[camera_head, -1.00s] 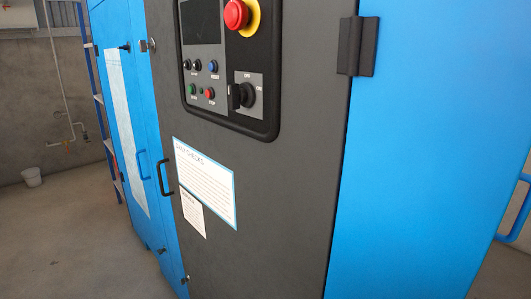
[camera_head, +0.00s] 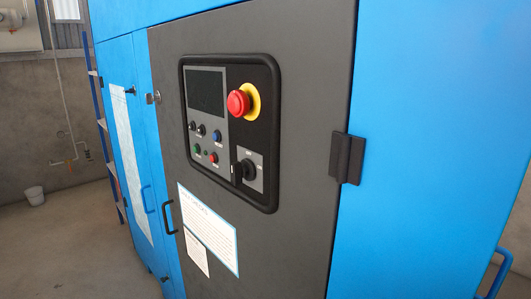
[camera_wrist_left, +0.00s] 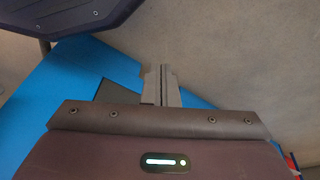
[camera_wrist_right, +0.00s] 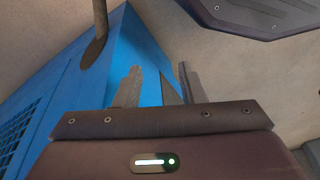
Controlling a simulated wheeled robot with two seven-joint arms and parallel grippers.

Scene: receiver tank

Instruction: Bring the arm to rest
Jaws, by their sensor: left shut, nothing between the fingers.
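My left gripper (camera_wrist_left: 162,85) shows in the left wrist view with its two fingers together and nothing between them. Behind it are bare floor and part of the blue cabinet (camera_wrist_left: 60,100). My right gripper (camera_wrist_right: 158,88) shows in the right wrist view with its fingers apart and nothing between them. The blue cabinet (camera_wrist_right: 115,60) with a vent grille lies behind it in that view. Neither gripper is in the head view, and neither is seen touching anything.
The head view faces the blue machine (camera_head: 430,130) with a dark door (camera_head: 310,80), a control panel (camera_head: 270,185), a red stop button (camera_head: 238,103) and a door handle (camera_head: 168,218). Floor at left (camera_head: 70,250) is clear.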

